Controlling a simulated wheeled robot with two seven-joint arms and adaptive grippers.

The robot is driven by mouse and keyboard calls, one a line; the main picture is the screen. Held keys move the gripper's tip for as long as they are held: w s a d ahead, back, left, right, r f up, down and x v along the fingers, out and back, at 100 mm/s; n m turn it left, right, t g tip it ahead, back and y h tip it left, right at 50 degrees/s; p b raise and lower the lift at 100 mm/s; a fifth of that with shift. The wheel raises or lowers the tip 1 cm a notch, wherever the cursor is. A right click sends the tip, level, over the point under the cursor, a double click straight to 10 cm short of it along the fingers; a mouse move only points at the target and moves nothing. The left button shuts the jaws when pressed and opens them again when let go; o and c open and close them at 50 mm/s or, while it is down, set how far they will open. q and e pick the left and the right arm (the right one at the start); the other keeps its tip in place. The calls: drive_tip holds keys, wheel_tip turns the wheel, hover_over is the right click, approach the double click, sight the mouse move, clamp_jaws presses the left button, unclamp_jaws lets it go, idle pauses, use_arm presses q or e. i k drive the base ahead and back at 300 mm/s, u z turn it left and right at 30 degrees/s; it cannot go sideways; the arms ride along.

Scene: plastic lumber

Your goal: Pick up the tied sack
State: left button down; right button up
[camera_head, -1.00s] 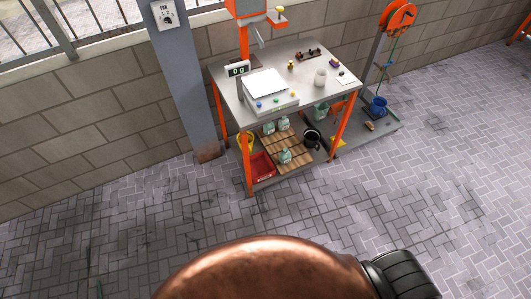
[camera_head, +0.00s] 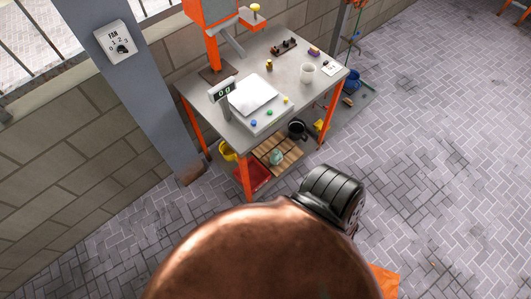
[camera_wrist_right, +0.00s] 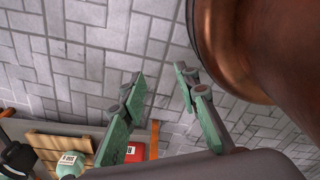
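I cannot make out a sack that is clearly tied in these frames. A small rounded pale green item (camera_head: 277,157) stands on the wooden slats of the workbench's lower shelf; whether it is a sack I cannot tell. A similar green item (camera_wrist_right: 68,168) with a white label shows at the lower left of the right wrist view. My right gripper (camera_wrist_right: 158,74) has its green fingers apart, with only paving between the tips. It is apart from the green item. My left gripper is not in view.
The workbench (camera_head: 225,130) has orange legs and holds a scale (camera_head: 253,95), a white cup (camera_head: 308,72) and small items. A red tray (camera_head: 259,178), yellow container (camera_head: 228,152) and black mug (camera_head: 297,129) are below. Open paving (camera_head: 430,170) lies to the right.

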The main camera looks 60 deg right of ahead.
sight(277, 157)
drive_tip(key=z, duration=0.35)
drive_tip(key=i, duration=0.8)
drive_tip(key=z, duration=1.05)
drive_tip(key=i, duration=0.45)
drive_tip(key=z, duration=0.4)
